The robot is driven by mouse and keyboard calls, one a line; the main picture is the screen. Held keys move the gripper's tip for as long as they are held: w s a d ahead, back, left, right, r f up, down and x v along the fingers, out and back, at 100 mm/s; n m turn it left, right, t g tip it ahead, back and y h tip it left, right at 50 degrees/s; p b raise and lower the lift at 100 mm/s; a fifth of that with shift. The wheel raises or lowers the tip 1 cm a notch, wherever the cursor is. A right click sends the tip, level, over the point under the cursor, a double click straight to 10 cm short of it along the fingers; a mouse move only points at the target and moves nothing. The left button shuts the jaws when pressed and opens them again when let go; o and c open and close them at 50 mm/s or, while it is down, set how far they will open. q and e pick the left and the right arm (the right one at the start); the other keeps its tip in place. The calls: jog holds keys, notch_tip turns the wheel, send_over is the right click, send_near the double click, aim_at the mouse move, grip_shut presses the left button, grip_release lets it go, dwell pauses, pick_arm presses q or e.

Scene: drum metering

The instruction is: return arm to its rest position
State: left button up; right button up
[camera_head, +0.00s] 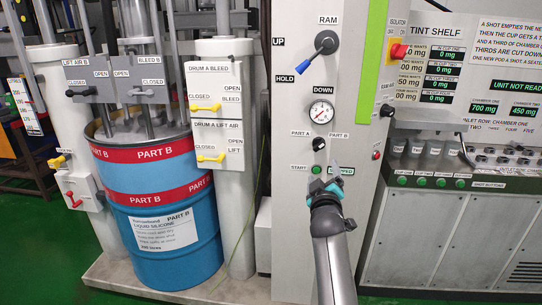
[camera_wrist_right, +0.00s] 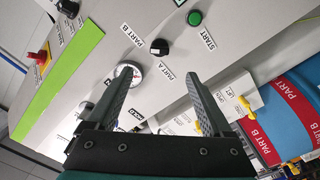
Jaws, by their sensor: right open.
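My right arm (camera_head: 336,255) reaches up from the bottom of the head view, in front of the pale control column (camera_head: 290,225). My right gripper (camera_head: 325,183) is open and empty. It is over the lower panel by the START label, and partly covers the label beside the green button (camera_head: 316,169). In the right wrist view the gripper (camera_wrist_right: 160,85) has its two fingers well apart with nothing between them. The green START button (camera_wrist_right: 194,18) and black part selector knob (camera_wrist_right: 159,47) show beyond the fingertips. My left gripper is not in view.
The blue-tipped RAM lever (camera_head: 325,42) points down-left, near HOLD. A pressure gauge (camera_head: 320,112) and selector knob (camera_head: 319,144) are below it. A blue Part B drum (camera_head: 165,255) stands left.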

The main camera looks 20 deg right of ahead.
jog(key=s+a+f+g+y, duration=0.2)
jog(key=s+a+f, duration=0.3)
jog(key=f, duration=0.7)
jog(key=s+a+f+n+g+y, duration=0.1)
jog(key=s+a+f+g+y, duration=0.2)
jog(key=f, duration=0.8)
jog(key=s+a+f+g+y, duration=0.15)
jog(key=s+a+f, duration=0.45)
jog(key=f, duration=0.6)
jog(key=s+a+f+g+y, duration=0.1)
jog(key=s+a+f+g, duration=0.1)
jog(key=s+f, duration=0.65)
jog(key=s+a+f+g+y, duration=0.1)
jog(key=s+a+f+g, duration=0.3)
jog(key=s, duration=0.8)
jog(key=s+f+g, duration=0.1)
jog(key=s+f, duration=0.2)
jog(key=s, duration=0.7)
jog(key=s+f+m+g, duration=0.1)
jog(key=s+f, duration=0.2)
jog(key=s, duration=0.7)
jog(key=shift+s+a+f, duration=0.15)
jog(key=shift+s+f, duration=0.05)
jog(key=shift+s, duration=0.1)
jog(key=shift+y, duration=0.25)
jog(key=shift+c, duration=0.2)
